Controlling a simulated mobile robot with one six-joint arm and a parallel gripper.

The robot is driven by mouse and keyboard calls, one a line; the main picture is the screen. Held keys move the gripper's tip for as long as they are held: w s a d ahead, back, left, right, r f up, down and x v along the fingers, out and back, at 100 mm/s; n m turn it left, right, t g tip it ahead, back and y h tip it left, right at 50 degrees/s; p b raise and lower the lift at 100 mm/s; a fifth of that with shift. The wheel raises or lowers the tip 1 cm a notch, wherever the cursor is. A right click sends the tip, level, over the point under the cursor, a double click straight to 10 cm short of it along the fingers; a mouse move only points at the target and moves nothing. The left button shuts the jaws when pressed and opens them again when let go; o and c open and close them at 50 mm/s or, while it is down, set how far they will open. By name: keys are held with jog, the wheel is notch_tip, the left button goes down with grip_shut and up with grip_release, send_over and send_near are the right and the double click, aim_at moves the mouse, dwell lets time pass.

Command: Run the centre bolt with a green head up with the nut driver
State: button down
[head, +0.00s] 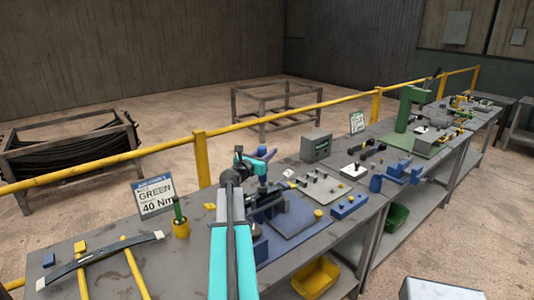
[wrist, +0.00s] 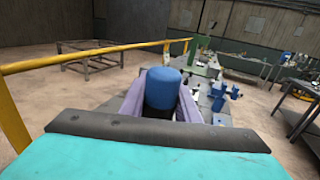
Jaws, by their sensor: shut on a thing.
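My gripper (wrist: 163,104) is shut on a blue, round-ended cylinder (wrist: 164,84), which looks like the handle of the nut driver. Its two pale purple fingers lie on either side of it. In the head view my gripper (head: 264,157) is above the bench, near a dark fixture on a blue-grey plate (head: 298,218). My own teal arm hides part of that fixture. The driver's lower end is hidden, and I cannot make out a green-headed bolt. A sign (head: 154,196) reads "GREEN 40 Nm".
A green-handled tool (head: 177,212) stands in a yellow cup (head: 181,229). A dark leaf strip (head: 100,259) lies at the left. A yellow rail (head: 165,147) runs behind the bench.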

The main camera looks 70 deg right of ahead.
jog(key=shift+f+b, duration=0.3)
jog(key=shift+f, duration=0.15)
dwell(1.4)
jog(key=shift+r, duration=0.2)
notch_tip(320, 180, up, 7)
jog(key=p, duration=0.5)
dwell(0.9)
jog(key=shift+s, duration=0.1)
dwell(0.4)
